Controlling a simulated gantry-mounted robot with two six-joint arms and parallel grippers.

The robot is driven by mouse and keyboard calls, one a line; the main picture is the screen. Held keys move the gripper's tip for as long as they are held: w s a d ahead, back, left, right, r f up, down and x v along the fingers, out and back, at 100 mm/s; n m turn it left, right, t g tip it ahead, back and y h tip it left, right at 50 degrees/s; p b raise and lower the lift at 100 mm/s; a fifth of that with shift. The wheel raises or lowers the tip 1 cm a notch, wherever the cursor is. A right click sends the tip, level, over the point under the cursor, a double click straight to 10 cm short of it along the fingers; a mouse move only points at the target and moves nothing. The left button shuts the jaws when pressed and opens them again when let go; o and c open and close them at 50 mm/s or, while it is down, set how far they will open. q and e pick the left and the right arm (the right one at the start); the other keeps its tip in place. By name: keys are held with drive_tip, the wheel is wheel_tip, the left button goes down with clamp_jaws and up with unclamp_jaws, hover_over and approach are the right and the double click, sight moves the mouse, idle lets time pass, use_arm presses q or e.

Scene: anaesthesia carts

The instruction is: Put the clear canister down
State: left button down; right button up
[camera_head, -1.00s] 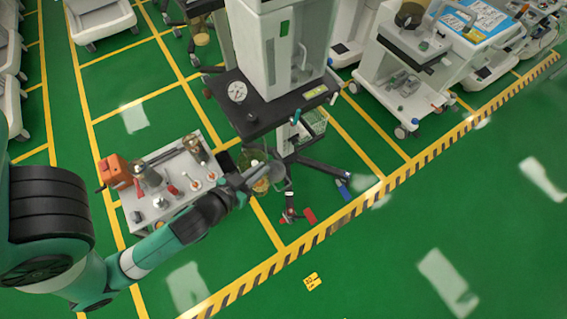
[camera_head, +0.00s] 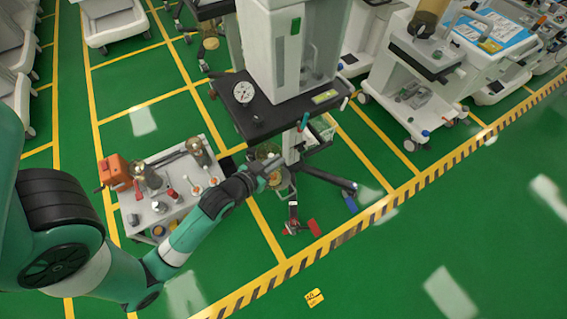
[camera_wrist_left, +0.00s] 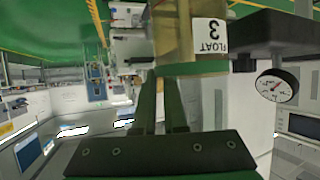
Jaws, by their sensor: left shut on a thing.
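The clear canister has a yellowish tint and fills the top middle of the left wrist view (camera_wrist_left: 172,35). It bears a white label reading "FLOAT 3" and a green band. My left gripper (camera_wrist_left: 163,85) is shut on it near the green band. What lies directly under the canister is hidden. My right gripper is in neither view.
The tall white machine has a black shelf (camera_head: 262,120) with a round gauge (camera_head: 244,92). Its dark legs (camera_head: 325,178) spread over the green floor. More carts stand at right.

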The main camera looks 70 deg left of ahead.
use_arm(q)
drive_tip(key=w+a+f+b, duration=0.3)
drive_tip(key=w+f+b, duration=0.1)
drive_tip(key=f, duration=0.5)
drive_tip(key=shift+a+b, duration=0.4)
drive_tip(key=shift+b, duration=0.25)
drive_tip(key=shift+f, duration=0.1)
drive_tip(key=shift+w+f, duration=0.1)
drive_tip(key=c, duration=1)
unclamp_jaws()
drive_tip(key=shift+f, duration=0.1)
drive_tip(key=shift+o, duration=0.2)
